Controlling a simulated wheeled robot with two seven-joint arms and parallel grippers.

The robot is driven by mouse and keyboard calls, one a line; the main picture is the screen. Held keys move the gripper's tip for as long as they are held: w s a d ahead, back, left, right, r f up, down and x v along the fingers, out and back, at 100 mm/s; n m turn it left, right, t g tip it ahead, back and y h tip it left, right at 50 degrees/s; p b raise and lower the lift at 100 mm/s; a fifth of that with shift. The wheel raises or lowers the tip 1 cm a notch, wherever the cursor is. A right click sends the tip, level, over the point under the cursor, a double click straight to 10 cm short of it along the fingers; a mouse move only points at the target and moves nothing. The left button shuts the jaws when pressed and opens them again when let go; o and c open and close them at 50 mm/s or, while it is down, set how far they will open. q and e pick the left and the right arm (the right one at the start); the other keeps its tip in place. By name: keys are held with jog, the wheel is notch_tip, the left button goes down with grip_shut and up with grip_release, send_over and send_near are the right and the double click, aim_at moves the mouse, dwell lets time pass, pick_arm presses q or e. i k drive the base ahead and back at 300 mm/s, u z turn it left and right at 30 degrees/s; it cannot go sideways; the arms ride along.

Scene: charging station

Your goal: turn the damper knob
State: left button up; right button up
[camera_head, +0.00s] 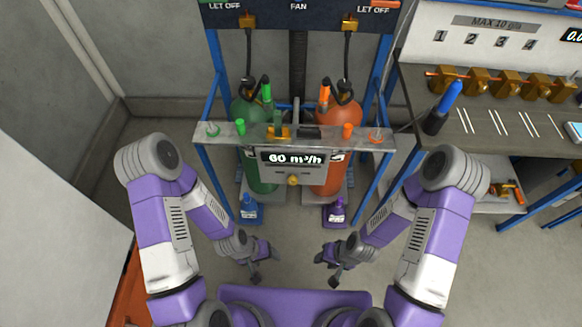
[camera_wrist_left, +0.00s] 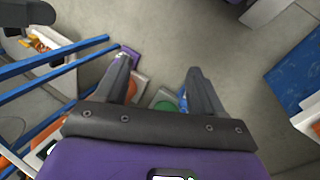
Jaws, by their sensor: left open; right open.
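A small brass-yellow knob (camera_head: 293,180) sits on the front of a grey panel, below a display (camera_head: 291,157) reading 60 m³/h. It looks like the damper knob, though no label on it can be read. My left gripper (camera_head: 265,268) is open and empty, low in front of the stand and to the left of the knob. Its two spread fingers also show in the left wrist view (camera_wrist_left: 160,78), with nothing between them but floor and stand parts. My right gripper (camera_head: 328,270) is open and empty, low and to the right. Both are well apart from the knob.
A green cylinder (camera_head: 262,178) and an orange cylinder (camera_head: 326,180) stand behind the metal crossbar (camera_head: 222,135). Blue posts (camera_head: 375,190) frame the stand. A blue bottle (camera_head: 249,210) and a purple bottle (camera_head: 335,213) stand at its foot. A workbench (camera_head: 480,140) is at right.

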aim_at(292, 181)
jog(key=k, duration=1.3)
jog(key=z, duration=0.6)
jog(key=i, duration=1.55)
jog(key=u, duration=0.65)
